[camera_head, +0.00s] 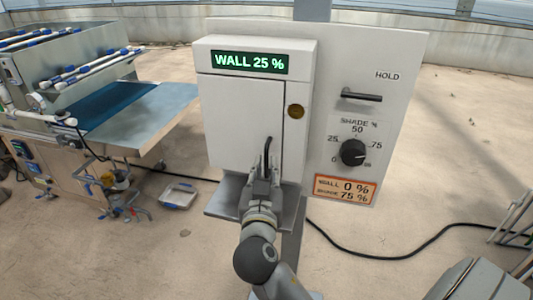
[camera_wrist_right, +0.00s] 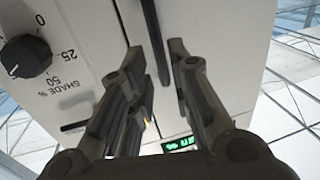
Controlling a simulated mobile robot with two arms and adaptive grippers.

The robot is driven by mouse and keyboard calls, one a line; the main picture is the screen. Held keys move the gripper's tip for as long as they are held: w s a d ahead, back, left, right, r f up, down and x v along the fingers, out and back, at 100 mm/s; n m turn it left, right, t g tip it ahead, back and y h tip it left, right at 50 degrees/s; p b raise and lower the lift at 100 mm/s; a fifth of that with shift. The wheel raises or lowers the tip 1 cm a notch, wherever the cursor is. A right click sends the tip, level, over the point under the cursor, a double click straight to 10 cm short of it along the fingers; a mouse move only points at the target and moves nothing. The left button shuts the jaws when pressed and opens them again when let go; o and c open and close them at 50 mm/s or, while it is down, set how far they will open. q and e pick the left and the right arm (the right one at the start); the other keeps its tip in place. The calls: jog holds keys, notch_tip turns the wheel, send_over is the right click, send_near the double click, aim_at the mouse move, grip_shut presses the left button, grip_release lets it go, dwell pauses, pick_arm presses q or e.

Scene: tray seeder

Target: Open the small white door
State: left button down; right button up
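The small white door (camera_head: 235,115) is the front panel of a white box on a grey-white board, and it looks closed. Its black upright bar handle (camera_head: 267,148) is near the door's right edge, low down. My right gripper (camera_head: 264,176) is at the lower end of this handle. In the right wrist view, the handle (camera_wrist_right: 156,40) lies between the two parted fingers of the right gripper (camera_wrist_right: 155,65), with gaps showing at its sides. My left gripper is in neither view.
Right of the door are a HOLD lever (camera_head: 362,96) and a black SHADE dial (camera_head: 353,152). A grey shelf (camera_head: 222,198) sticks out under the box. A seeder bench (camera_head: 150,110) stands at the left. A black cable (camera_head: 400,256) crosses the floor.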

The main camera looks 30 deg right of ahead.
aim_at(266, 160)
jog(key=shift+p+x, duration=0.55)
jog(key=shift+x, duration=1.75)
grip_shut()
